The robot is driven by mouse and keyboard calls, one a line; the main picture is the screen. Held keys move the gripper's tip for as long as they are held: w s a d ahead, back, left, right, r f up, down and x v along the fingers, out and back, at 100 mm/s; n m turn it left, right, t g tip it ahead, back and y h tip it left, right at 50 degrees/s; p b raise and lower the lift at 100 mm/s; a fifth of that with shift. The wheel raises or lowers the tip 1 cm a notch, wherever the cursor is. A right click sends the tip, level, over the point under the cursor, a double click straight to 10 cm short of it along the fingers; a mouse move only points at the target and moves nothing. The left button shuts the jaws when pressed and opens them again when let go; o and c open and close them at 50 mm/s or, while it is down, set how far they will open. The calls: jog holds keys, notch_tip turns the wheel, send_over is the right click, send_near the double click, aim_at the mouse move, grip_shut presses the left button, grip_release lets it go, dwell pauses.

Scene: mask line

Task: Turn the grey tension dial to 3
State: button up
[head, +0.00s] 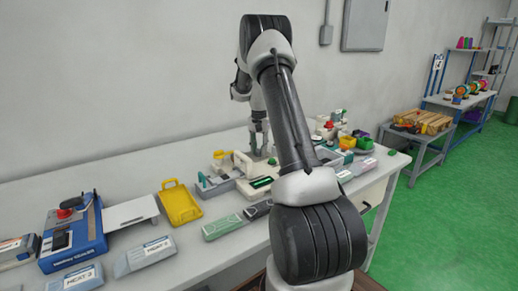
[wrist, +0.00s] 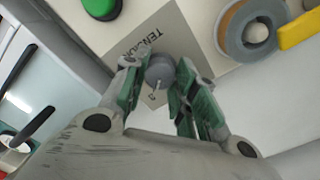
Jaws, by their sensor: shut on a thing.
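The grey tension dial (wrist: 159,71) sits on a grey plate (wrist: 140,42) lettered "TENSION", upside down in the wrist view. My gripper (wrist: 160,80) has its green-padded fingers on both sides of the dial and is shut on it. A short pale mark shows at the dial's lower edge, near a small character on the plate that I cannot read surely. The other scale marks are hidden or too small to tell. In the head view my gripper (head: 259,143) points down at the cream machine (head: 243,163) on the table; the dial cannot be made out there.
In the wrist view a green button (wrist: 101,6), an orange-and-grey spool (wrist: 250,32) and a yellow part (wrist: 300,31) lie close by. On the table (head: 150,177) stand a yellow tray (head: 182,205), a blue device (head: 74,234) and several labelled boxes.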

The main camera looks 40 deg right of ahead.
aim_at(259, 150)
jog(key=shift+m, duration=0.4)
jog(key=o, duration=1.1)
jog(key=shift+c, duration=0.2)
jog(key=shift+r, duration=0.1)
notch_tip(259, 150, up, 12)
